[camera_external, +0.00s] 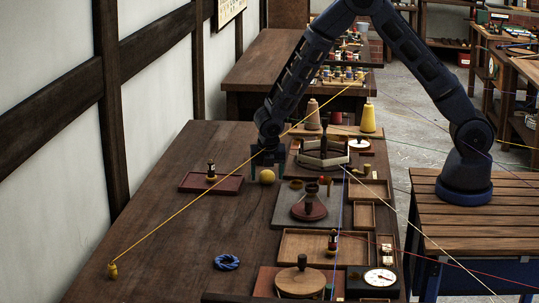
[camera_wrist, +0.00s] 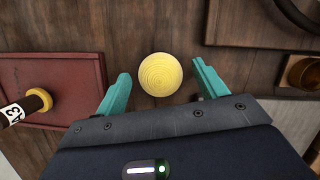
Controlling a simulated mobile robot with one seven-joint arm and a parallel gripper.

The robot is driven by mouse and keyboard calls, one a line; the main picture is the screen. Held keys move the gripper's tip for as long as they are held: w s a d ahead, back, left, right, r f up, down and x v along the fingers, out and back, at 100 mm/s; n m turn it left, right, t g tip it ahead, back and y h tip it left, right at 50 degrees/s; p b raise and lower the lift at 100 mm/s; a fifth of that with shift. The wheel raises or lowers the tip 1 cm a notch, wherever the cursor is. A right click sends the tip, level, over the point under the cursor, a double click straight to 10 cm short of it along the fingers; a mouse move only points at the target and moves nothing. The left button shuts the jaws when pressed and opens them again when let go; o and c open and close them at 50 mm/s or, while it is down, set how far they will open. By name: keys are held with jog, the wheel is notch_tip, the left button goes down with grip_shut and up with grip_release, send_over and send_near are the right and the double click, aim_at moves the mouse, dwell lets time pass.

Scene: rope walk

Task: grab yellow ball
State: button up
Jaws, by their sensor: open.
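The yellow ball (camera_external: 267,177) rests on the dark wooden table (camera_external: 170,245). In the wrist view the ball (camera_wrist: 160,74) looks like wound yellow thread and lies ahead of and between the two teal fingertips. My gripper (camera_wrist: 160,88) is open, with clear gaps on both sides of the ball and no contact visible. In the external view my gripper (camera_external: 268,158) hangs low, just behind the ball; its fingers are hard to make out there.
A red tray (camera_external: 188,187) holding a dark bottle with a yellow base (camera_wrist: 38,100) lies left of the ball. A grey board (camera_external: 285,208) with a spool stands to the right. A yellow string runs above the table from a small yellow bobbin (camera_external: 113,271).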

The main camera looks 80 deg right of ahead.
jog(key=c, duration=1.1)
jog(key=shift+o, duration=0.2)
